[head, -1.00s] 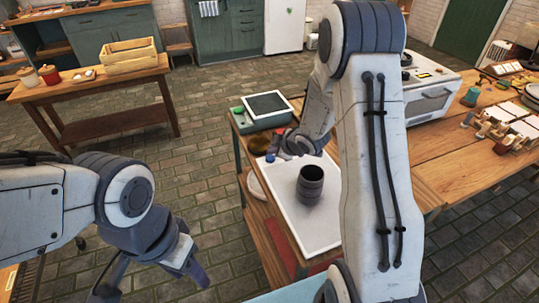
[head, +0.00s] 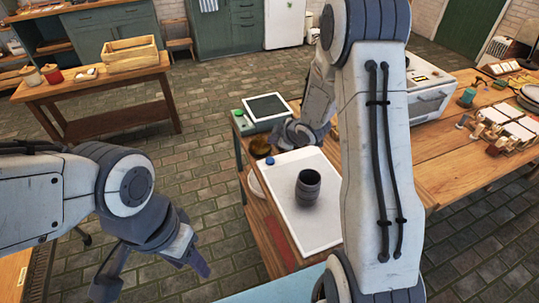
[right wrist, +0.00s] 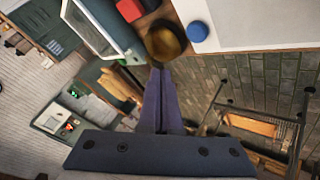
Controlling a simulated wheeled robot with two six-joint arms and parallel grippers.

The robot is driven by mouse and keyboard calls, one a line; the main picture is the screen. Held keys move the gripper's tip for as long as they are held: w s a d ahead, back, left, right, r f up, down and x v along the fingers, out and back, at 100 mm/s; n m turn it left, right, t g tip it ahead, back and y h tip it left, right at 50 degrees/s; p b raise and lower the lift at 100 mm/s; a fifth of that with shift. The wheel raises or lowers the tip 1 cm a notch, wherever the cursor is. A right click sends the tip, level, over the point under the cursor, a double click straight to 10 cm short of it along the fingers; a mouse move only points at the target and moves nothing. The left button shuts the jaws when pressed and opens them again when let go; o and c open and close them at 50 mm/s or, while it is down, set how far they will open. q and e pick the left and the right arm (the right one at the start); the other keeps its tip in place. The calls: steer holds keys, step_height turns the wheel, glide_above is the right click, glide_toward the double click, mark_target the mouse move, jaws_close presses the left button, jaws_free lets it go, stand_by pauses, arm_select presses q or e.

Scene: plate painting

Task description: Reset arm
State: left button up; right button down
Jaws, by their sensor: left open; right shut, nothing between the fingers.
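My left gripper (head: 152,276) hangs open and empty at the lower left in the head view, over the brick floor. My right arm rises through the middle right, its wrist behind it above the far end of the white board (head: 283,217). My right gripper (right wrist: 155,70) shows in the right wrist view, its fingers shut with nothing between them. They point toward a brown bowl (right wrist: 166,41), apparently above it. In the head view the right fingertips are hard to make out. A dark ribbed cup (head: 308,187) stands upright on the board.
A blue round lid or jar (head: 269,161) sits at the board's far left corner; a green-grey device with a dark screen (head: 266,107) stands behind. A wooden table with paint things (head: 505,131) is at right. Open floor lies between my left arm and the board's table.

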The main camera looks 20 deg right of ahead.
steer(key=shift+r, duration=0.1)
stand_by(0.3)
steer(key=s+a+r+m+g+h, duration=0.1)
steer(key=s+a+r+g, duration=0.1)
steer(key=s+a+r, duration=0.35)
steer(key=s+a+r+m+g, duration=0.2)
steer(key=s+a+r, duration=0.1)
steer(key=s+a, duration=0.55)
steer(key=s+a+r+g, duration=0.1)
steer(key=s+a+g, duration=0.1)
steer(key=s, duration=0.9)
steer(key=s+a+r+m+g, duration=0.1)
steer(key=s+a+r+g, duration=0.1)
steer(key=s, duration=0.8)
steer(key=shift+s+a+g, duration=0.25)
steer(key=shift+s+g, duration=0.1)
steer(key=shift+g, duration=0.15)
